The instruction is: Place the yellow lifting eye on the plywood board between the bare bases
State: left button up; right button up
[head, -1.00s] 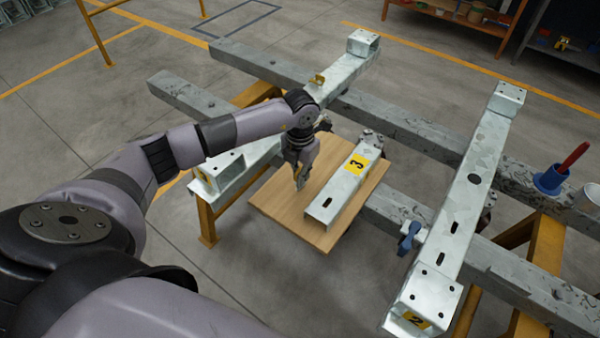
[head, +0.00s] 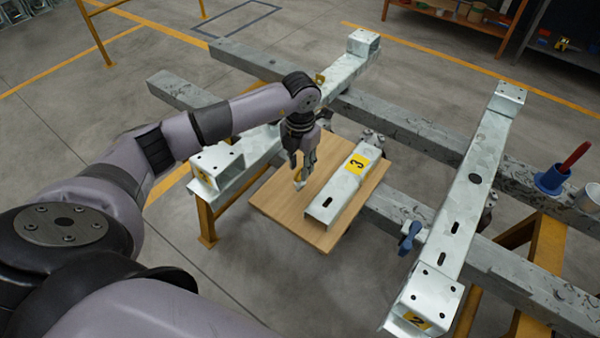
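The plywood board (head: 276,200) lies across the frame between the left galvanised base (head: 232,172) and the right base (head: 462,215). My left gripper (head: 300,172) points down over the left part of the board. Its fingers look spread. A small pale yellowish piece, seemingly the lifting eye (head: 299,184), shows at or just below the fingertips, on or close to the board. It is too small to tell whether the fingers touch it. Another small yellow piece (head: 319,79) sits on the left base, partly hidden by my arm. My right gripper is not in view.
A galvanised part labelled 3 (head: 346,187) lies on the board, right of my gripper. A blue clamp (head: 409,237) is by the right base. A blue cup with a red handle (head: 552,180) stands at the far right. The board's front left is bare.

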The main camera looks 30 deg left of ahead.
pick_arm(q)
notch_tip(320, 180, up, 8)
jog(key=shift+r+b, duration=0.2)
jog(key=shift+b, duration=0.3)
